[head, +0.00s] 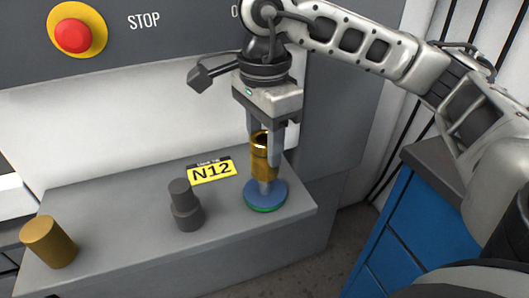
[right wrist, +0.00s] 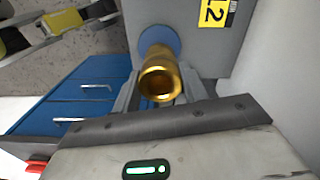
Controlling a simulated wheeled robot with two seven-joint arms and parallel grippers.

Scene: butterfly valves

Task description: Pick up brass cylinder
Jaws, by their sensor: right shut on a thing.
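A shiny brass cylinder (head: 264,160), hollow at its top, stands upright between the fingers of my right gripper (head: 265,142). The gripper points down and is shut on this cylinder; in the right wrist view the open end of the cylinder (right wrist: 159,80) faces the camera between the fingers. I cannot tell whether the cylinder touches the stem. Another, duller brass cylinder (head: 48,242) stands at the left end of the grey bench (head: 120,218). My left gripper is not in view.
A dark grey stepped cylinder (head: 185,207) stands on the bench between the two brass ones. A yellow N12 label (head: 211,171) lies behind it. A red stop button (head: 74,36) is on the wall panel. A blue cabinet (head: 400,230) stands at the right.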

